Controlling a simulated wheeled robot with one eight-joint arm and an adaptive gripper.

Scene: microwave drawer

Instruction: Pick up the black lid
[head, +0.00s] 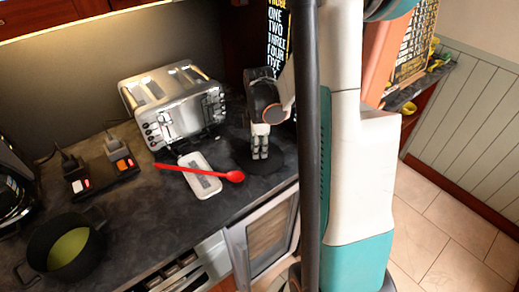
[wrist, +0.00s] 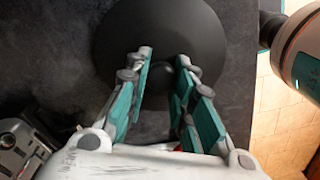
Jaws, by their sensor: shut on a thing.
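The black lid is a round dark disc (head: 243,158) at the counter's right part in the head view, below my gripper (head: 260,150). It fills the upper middle of the wrist view (wrist: 206,32). My gripper (wrist: 165,58) points down at the lid's centre, with its teal-padded fingers on either side of the dark knob. It is shut on the lid's knob, which the fingers partly hide. The lid looks level; I cannot tell whether it touches the counter.
A silver toaster (head: 172,105) stands left of the lid. A red spoon (head: 235,176) lies across a white slab (head: 199,172) close by. A dark pot (head: 62,248) with green inside is at the lower left. The counter's front edge is close to the lid.

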